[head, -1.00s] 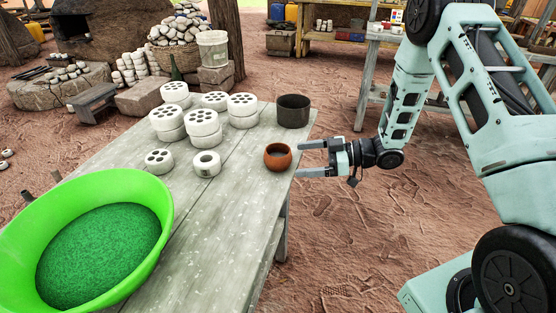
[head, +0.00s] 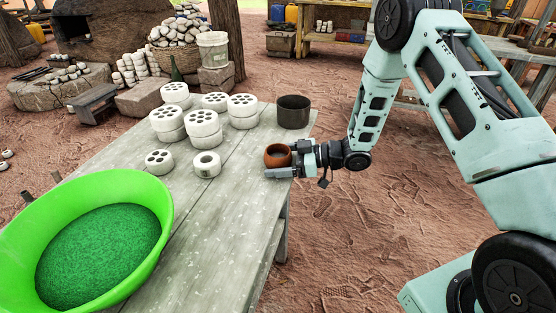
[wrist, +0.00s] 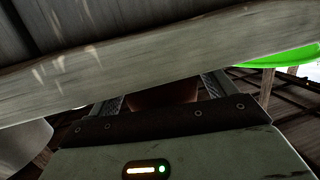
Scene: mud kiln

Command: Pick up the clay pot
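The clay pot (head: 277,154) is a small round reddish-brown pot, upright near the right edge of the wooden table. My gripper (head: 279,163) is at the table edge with its fingers reaching around the pot, one on the near side and one on the far side. The fingers look spread, and I cannot see whether they touch the pot.
The grey table (head: 232,215) also holds a dark cylindrical pot (head: 293,112) just behind the clay pot. Several white perforated discs (head: 203,124) stand to the left. A large green bowl (head: 150,195) is at the front left. The table's front right is clear.

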